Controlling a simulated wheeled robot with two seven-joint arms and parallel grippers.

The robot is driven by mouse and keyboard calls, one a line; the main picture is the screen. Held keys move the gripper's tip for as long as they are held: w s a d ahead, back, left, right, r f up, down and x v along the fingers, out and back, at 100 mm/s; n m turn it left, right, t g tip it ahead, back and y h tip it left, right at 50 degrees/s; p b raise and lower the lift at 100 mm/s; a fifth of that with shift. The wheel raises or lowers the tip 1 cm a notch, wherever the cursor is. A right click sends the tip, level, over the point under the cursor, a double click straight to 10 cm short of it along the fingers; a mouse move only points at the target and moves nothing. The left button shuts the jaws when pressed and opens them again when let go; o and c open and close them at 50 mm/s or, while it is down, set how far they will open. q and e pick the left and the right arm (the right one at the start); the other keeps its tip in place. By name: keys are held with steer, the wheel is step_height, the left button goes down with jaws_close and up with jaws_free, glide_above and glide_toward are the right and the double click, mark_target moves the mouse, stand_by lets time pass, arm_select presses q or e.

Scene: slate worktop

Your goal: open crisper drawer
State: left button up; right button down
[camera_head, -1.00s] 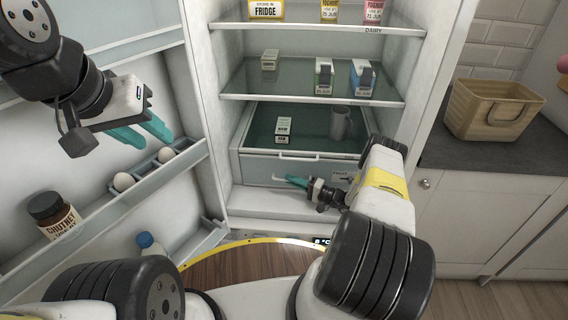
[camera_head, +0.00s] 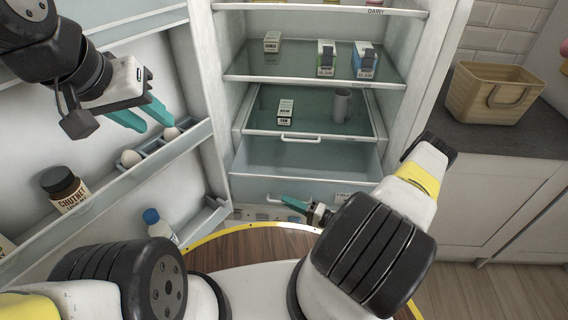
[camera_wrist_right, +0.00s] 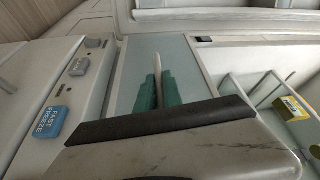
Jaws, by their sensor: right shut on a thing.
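The crisper drawer (camera_head: 250,189) is pulled partly out below the lowest glass shelf in the fridge. Its pale inside shows behind the front panel. My right gripper (camera_head: 294,203) is at the drawer front. In the right wrist view its teal fingers (camera_wrist_right: 160,92) are shut on the pale drawer handle (camera_wrist_right: 188,52). My right arm hides part of the drawer's right side in the head view. My left gripper (camera_head: 143,114) is open and empty, in front of the fridge door's egg rack.
The open fridge door (camera_head: 190,185) at left holds eggs, a chutney jar (camera_head: 63,187) and a blue-capped bottle (camera_head: 157,223). Cartons and a grey mug (camera_head: 342,105) stand on the shelves. A basket (camera_head: 494,93) sits on the right worktop. A yellow-labelled item (camera_wrist_right: 291,108) shows in the right wrist view.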

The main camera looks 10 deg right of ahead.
steer(key=s+a, duration=0.2)
steer(key=s, duration=0.5)
steer(key=c, duration=1.5)
jaws_free()
steer(key=v, duration=0.7)
steer(key=shift+s+d, duration=0.25)
steer(key=shift+d, duration=0.05)
steer(key=shift+d, duration=0.1)
